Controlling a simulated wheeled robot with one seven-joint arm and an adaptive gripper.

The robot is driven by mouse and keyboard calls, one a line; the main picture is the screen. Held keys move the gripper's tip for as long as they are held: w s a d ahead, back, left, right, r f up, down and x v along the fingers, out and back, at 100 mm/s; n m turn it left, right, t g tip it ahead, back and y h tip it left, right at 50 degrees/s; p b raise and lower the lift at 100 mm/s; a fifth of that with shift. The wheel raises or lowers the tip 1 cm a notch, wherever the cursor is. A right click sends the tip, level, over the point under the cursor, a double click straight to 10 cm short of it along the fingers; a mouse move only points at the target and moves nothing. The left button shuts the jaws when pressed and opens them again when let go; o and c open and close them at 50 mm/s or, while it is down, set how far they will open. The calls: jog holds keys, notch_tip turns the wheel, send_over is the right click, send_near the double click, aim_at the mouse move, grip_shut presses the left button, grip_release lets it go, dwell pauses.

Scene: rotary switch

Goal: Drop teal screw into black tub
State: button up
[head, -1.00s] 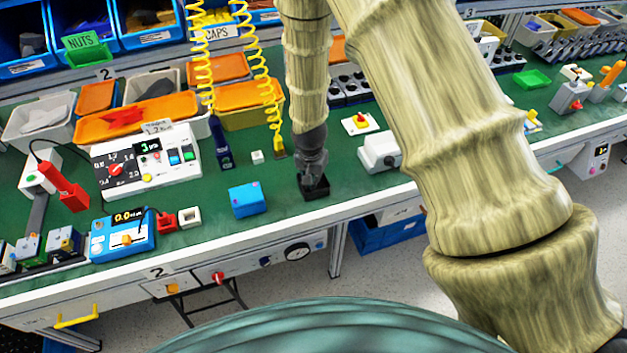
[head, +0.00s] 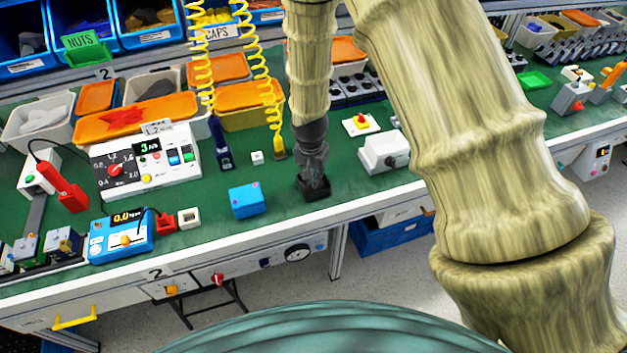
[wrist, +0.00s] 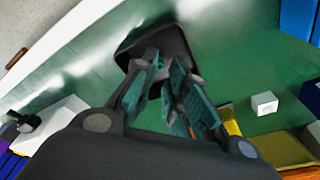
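The black tub (head: 316,193) is a small dark open box near the front edge of the green bench. It fills the upper middle of the wrist view (wrist: 178,42). My gripper (head: 313,177) points down over the tub, its tips at or just above the opening. In the wrist view my gripper's fingers (wrist: 165,68) converge over the tub with a narrow gap between the tips. Their inner faces look teal, so I cannot make out the teal screw for certain, either between the tips or inside the tub.
A blue box (head: 247,199) stands left of the tub, and a white device (head: 384,151) stands to its right. A small white cube (head: 257,157) lies behind the blue box. Yellow coiled cables (head: 268,95) hang behind. The bench front edge is close.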

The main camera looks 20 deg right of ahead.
notch_tip(320, 180, up, 9)
jog(key=s+b, duration=0.1)
jog(key=b, duration=0.1)
jog(key=shift+a, duration=0.35)
jog(key=shift+c, duration=0.4)
dwell(2.0)
